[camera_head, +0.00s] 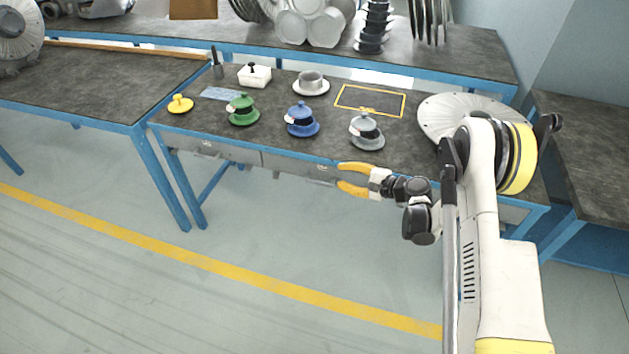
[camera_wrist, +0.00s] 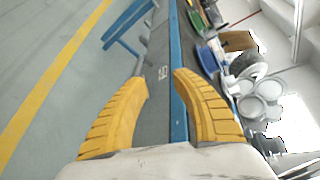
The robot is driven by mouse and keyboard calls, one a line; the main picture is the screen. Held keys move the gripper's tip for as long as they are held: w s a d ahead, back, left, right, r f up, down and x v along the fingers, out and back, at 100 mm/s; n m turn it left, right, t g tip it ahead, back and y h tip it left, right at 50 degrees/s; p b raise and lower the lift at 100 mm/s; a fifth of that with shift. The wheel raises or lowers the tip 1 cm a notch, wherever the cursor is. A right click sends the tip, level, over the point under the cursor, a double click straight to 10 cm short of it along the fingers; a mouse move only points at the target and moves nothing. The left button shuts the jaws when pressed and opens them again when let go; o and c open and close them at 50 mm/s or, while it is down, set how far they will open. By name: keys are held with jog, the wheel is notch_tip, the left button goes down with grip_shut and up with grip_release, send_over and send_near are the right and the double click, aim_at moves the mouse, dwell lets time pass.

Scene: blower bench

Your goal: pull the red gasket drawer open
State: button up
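Grey drawer fronts run under the bench's blue front edge: a left one (camera_head: 215,149) and a middle one (camera_head: 300,167). Each has a small pale label or handle. No red drawer front shows, and I cannot tell which drawer is the red gasket drawer. My gripper (camera_head: 338,175) has two yellow fingers spread apart and empty. It is at the right end of the middle drawer front in the head view; contact cannot be told. In the wrist view my gripper (camera_wrist: 160,76) is open, with the grey front (camera_wrist: 157,45) and blue edge seen beyond and between the fingers.
The floor in front is clear.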

jog(key=m+y, duration=0.1)
send_near(316, 182)
jog(key=b+x, duration=0.1)
jog(key=x, duration=0.4)
jog(key=b+x, duration=0.1)
jog(key=x, duration=0.4)
jog(key=shift+f+b, duration=0.25)
jog(key=shift+b, duration=0.1)
jog(key=shift+w+a, duration=0.25)
jog(key=shift+a, duration=0.1)
jog(key=shift+c, duration=0.2)
grip_shut()
